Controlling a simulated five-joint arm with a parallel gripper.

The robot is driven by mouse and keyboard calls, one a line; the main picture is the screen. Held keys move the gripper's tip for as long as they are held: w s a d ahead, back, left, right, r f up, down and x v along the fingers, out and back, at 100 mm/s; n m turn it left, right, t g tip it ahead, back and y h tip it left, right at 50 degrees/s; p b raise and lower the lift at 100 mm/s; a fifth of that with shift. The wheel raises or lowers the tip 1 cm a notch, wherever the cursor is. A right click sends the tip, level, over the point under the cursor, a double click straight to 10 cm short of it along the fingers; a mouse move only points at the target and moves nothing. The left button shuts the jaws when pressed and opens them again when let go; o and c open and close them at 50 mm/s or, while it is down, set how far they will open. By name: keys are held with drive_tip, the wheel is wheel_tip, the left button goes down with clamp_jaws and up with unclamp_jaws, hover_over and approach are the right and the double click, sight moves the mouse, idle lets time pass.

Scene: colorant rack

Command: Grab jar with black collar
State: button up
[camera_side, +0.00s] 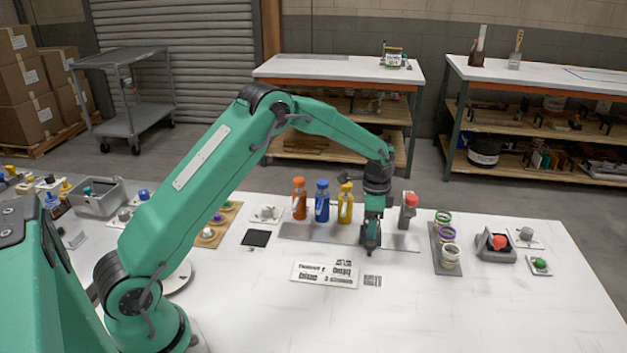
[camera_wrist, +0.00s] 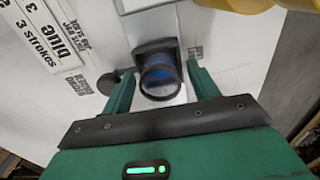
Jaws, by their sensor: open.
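The jar with the black collar (camera_wrist: 159,77) shows in the wrist view, with a dark rim and blue inside. It stands at a dark square holder on the white surface. My gripper (camera_wrist: 158,84) is open, with one green finger on each side of the jar and no clear grip on it. In the side view, my gripper (camera_side: 371,246) points down low over the table, in front of the grey strip. The jar cannot be made out there; the gripper seems to hide it.
Orange (camera_side: 299,200), blue (camera_side: 322,202) and yellow (camera_side: 345,204) bottles stand left of my gripper. A grey rack (camera_side: 446,262) with ringed jars stands to the right, beside a grey box (camera_side: 497,250) with a red top. A printed card (camera_side: 325,273) lies in front.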

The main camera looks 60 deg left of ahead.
drive_tip(key=c, duration=1.1)
drive_tip(key=shift+r, duration=0.1)
drive_tip(key=shift+r, duration=0.85)
wheel_tip(320, 180, up, 2)
drive_tip(key=shift+r, duration=0.2)
drive_tip(key=s+d+r, duration=0.1)
drive_tip(key=d+r, duration=0.1)
drive_tip(key=d, duration=0.1)
drive_tip(key=s+d+r, duration=0.2)
drive_tip(key=d, duration=0.2)
drive_tip(key=s+d+r, duration=0.2)
drive_tip(key=d, duration=0.1)
drive_tip(key=shift+d+r, duration=0.25)
drive_tip(key=shift+r, duration=0.15)
